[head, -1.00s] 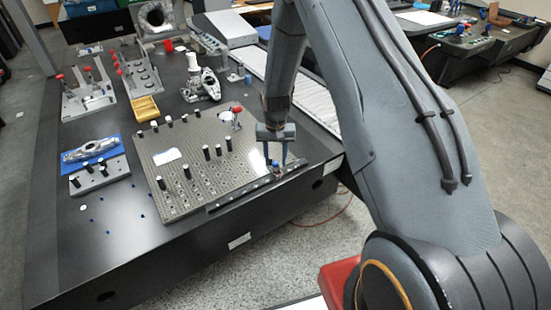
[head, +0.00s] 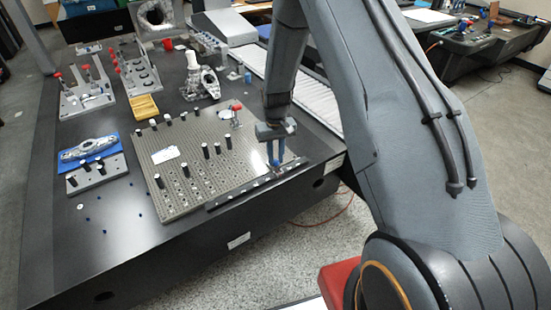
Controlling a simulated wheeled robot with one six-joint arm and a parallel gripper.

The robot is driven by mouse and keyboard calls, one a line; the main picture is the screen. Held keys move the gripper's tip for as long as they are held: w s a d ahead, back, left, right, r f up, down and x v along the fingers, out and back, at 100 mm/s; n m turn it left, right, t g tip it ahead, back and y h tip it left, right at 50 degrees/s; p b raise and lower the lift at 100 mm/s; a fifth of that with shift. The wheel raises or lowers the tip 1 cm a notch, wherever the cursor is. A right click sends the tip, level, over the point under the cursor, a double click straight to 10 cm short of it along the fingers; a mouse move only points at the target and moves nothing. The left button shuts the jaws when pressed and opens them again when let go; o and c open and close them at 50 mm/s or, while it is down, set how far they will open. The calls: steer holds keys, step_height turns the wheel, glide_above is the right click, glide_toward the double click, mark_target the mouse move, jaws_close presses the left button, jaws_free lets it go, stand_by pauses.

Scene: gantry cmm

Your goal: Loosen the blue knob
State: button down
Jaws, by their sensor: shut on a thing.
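My gripper (head: 274,159) points down at the right front corner of the grey hole-patterned fixture plate (head: 228,172). It is shut on the small blue knob (head: 275,164), which sits low between the fingertips near the black bar (head: 245,190) along the plate's front edge. The fingers look turned partly edge-on to the view and hide much of the knob. How far the knob is turned cannot be told from here.
A yellow tray (head: 144,107) and a white-topped probe stand (head: 193,75) are farther back. The black table (head: 120,235) is mostly bare at the front left.

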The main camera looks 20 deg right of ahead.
mark_target(276, 161)
steer(key=n+b, duration=0.2)
steer(key=n, duration=0.3)
steer(key=shift+n, duration=0.3)
steer(key=n+b, duration=0.1)
steer(key=n, duration=0.4)
steer(key=shift+n, duration=0.3)
steer(key=c, duration=1.6)
jaws_free()
steer(key=shift+o, duration=0.2)
step_height(276, 161, up, 8)
steer(key=b, duration=0.2)
